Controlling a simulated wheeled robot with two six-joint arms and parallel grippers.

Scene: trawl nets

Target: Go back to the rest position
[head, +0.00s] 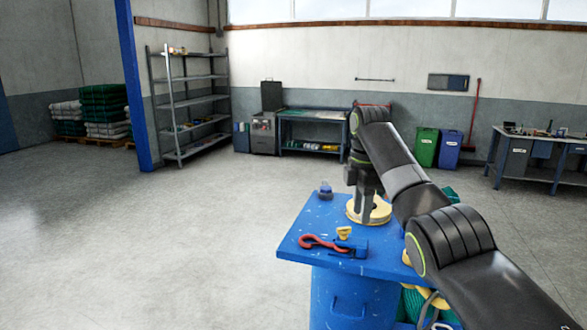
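My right arm comes in from the lower right and reaches over a blue bench top. My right gripper (364,212) points down at a pale yellow round spool or disc (381,215) on that top. Its fingertips overlap the disc in the picture; I cannot tell whether they touch it or how far apart they are. My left gripper is not in the head view.
The blue bench (305,233) holds a red hook (322,243), a small yellow piece (343,233) and a small dark blue item (325,191). Green netting (412,303) hangs at its right side. Open concrete floor lies left. Shelves (190,105) and bins (425,147) stand far back.

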